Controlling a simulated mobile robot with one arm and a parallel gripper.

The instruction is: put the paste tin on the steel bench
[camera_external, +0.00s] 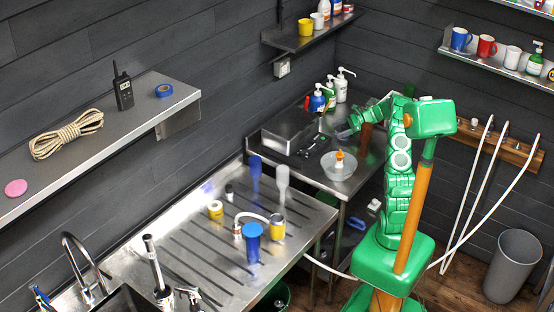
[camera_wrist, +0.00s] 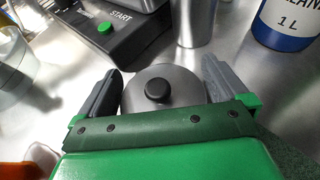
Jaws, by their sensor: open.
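In the wrist view my gripper (camera_wrist: 161,68) is open, its two grey fingers on either side of a round grey lidded thing with a black knob (camera_wrist: 157,90). I cannot tell whether this is the paste tin, or whether the fingers touch it. In the external view my gripper (camera_external: 346,132) is low over the back steel bench (camera_external: 345,202), and what is between its fingers is too small to tell. A tin with a yellow label (camera_external: 277,230) stands on the ribbed steel draining board (camera_external: 185,255) at the front.
A black device with a green START button (camera_wrist: 104,28), a steel cylinder (camera_wrist: 198,22) and a white-and-blue 1 L bottle (camera_wrist: 285,25) stand just beyond my gripper. A bowl (camera_external: 338,172) and pump bottles (camera_external: 341,88) share the back bench.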

